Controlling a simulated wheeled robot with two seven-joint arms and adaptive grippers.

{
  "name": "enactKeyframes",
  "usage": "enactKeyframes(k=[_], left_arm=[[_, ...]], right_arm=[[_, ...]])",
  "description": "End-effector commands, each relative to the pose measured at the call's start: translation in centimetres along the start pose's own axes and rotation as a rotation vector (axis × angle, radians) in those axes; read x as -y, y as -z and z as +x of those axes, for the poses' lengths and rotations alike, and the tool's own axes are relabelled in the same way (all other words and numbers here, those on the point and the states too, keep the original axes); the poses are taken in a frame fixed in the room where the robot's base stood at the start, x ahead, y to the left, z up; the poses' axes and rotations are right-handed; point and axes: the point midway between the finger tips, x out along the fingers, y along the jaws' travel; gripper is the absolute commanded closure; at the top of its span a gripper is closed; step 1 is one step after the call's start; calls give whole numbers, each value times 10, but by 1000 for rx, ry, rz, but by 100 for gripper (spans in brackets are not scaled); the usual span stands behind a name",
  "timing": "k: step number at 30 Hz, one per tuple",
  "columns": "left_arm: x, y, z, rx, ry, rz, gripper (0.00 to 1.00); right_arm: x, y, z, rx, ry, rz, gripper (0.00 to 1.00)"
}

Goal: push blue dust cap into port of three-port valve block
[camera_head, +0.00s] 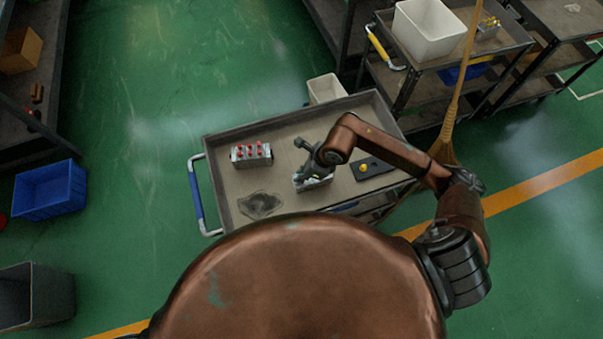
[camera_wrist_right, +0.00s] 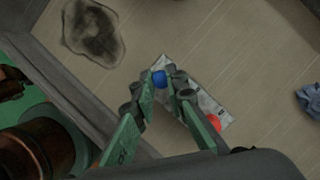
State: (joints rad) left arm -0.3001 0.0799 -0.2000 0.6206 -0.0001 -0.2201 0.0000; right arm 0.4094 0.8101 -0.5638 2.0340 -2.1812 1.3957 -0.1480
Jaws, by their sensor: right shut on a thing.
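The valve block (camera_wrist_right: 205,104) is a pale grey block on the cart top, under my right gripper; it also shows in the head view (camera_head: 314,184). A red cap (camera_wrist_right: 214,121) sits at its near end. My right gripper (camera_wrist_right: 162,84) is shut on the blue dust cap (camera_wrist_right: 159,79), which shows between the fingertips over the far end of the block. The fingers hide part of the block, and I cannot tell whether the cap touches a port. In the head view the right gripper (camera_head: 302,174) is over the block. My left gripper is not in view.
A grey block with several red caps (camera_head: 251,155) stands to the left on the cart (camera_head: 290,128). A dark plate with a yellow knob (camera_head: 364,168) lies to the right. A dark stain (camera_head: 260,205) marks the near left. A blue cloth (camera_wrist_right: 308,97) lies right in the wrist view.

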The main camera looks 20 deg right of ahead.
Motion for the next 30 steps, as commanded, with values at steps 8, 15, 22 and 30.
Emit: enactKeyframes(k=[8,15,22,30], left_arm=[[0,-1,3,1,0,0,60],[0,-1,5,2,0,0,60],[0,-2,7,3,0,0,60],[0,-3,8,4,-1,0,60]], right_arm=[[0,1,3,0,0,0,95],[0,2,6,0,0,0,95],[0,3,8,0,0,0,95],[0,4,10,0,0,0,83]])
